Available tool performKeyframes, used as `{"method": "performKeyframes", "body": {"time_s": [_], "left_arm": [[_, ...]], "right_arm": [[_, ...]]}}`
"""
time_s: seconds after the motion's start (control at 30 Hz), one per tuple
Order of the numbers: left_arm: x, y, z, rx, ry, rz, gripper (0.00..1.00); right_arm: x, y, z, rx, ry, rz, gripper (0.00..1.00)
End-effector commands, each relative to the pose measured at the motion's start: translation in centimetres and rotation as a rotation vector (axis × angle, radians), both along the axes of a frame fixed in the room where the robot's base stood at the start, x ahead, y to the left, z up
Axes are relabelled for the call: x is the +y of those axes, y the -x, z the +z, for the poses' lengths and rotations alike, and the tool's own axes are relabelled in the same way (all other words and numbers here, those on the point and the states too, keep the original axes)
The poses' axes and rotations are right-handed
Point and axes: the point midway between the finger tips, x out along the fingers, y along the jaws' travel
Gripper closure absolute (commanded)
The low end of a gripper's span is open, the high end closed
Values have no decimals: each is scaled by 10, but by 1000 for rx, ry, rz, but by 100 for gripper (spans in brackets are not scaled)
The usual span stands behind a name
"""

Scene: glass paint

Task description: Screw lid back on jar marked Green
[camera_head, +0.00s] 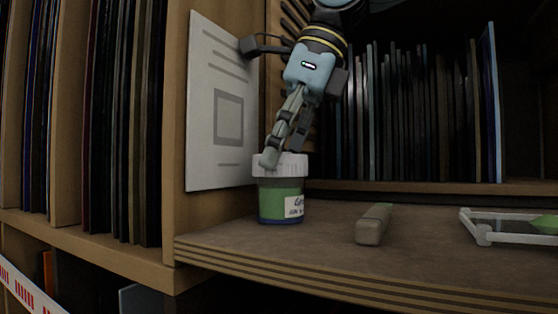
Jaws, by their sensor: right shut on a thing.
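A white ribbed lid (291,165) sits on top of the jar and looks about level. My right gripper (271,160) comes down from above, its fingers shut on the lid at the jar's top. Part of the lid is hidden behind the fingers. My left gripper is not in view.
A grey-green block-like tool (374,224) lies right of the jar. A white paper sheet (215,130) hangs on the wooden upright behind. Rows of thin panels (420,120) stand at the back. The shelf's front edge is close.

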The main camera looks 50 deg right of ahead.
Motion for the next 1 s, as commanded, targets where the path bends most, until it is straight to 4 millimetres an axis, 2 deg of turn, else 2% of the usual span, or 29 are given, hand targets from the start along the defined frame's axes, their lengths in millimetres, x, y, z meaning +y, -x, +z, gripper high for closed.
{"method": "performKeyframes", "body": {"time_s": [0.53,0.93,0.97,1.0], "left_arm": [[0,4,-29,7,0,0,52],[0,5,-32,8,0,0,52],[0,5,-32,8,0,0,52],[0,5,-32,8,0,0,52]], "right_arm": [[0,0,-3,1,2,-234,62],[0,0,-1,2,-2,-284,62],[0,0,-1,2,-2,-284,35],[0,0,-1,1,-2,-283,30]]}}
